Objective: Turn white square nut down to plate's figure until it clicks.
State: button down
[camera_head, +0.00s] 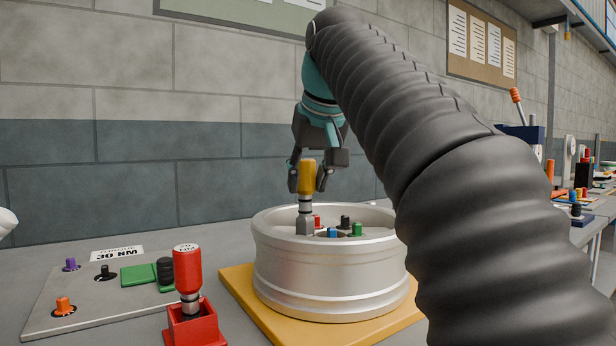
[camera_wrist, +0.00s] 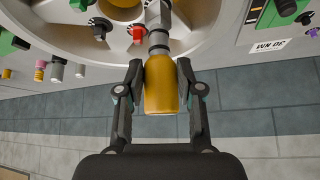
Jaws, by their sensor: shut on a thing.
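My gripper (camera_head: 308,178) is shut on the yellow handle (camera_head: 307,170) of a tool with a steel shaft and a grey socket (camera_head: 305,225). The tool stands upright over the left part of the silver wheel (camera_head: 330,265). In the wrist view the fingers flank the yellow handle (camera_wrist: 160,85), and the grey socket (camera_wrist: 157,14) lies beyond it. No white square nut shows; the socket may cover it, but I cannot tell. Red (camera_head: 317,221), black (camera_head: 345,222), blue (camera_head: 332,233) and green (camera_head: 357,229) nuts show inside the wheel. The plate (camera_head: 118,253) at left bears an inverted "30 NM".
The wheel rests on a yellow board (camera_head: 248,293). A red-handled tool (camera_head: 188,270) stands in a red holder (camera_head: 194,325) at front left. Purple (camera_head: 70,264), black and orange (camera_head: 63,305) knobs sit on the grey panel. My arm hides the right side.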

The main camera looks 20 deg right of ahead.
jog(key=c, duration=0.7)
grip_release()
jog(key=shift+o, duration=0.2)
jog(key=v, duration=0.7)
jog(key=shift+s+r, duration=0.15)
jog(key=shift+s, duration=0.05)
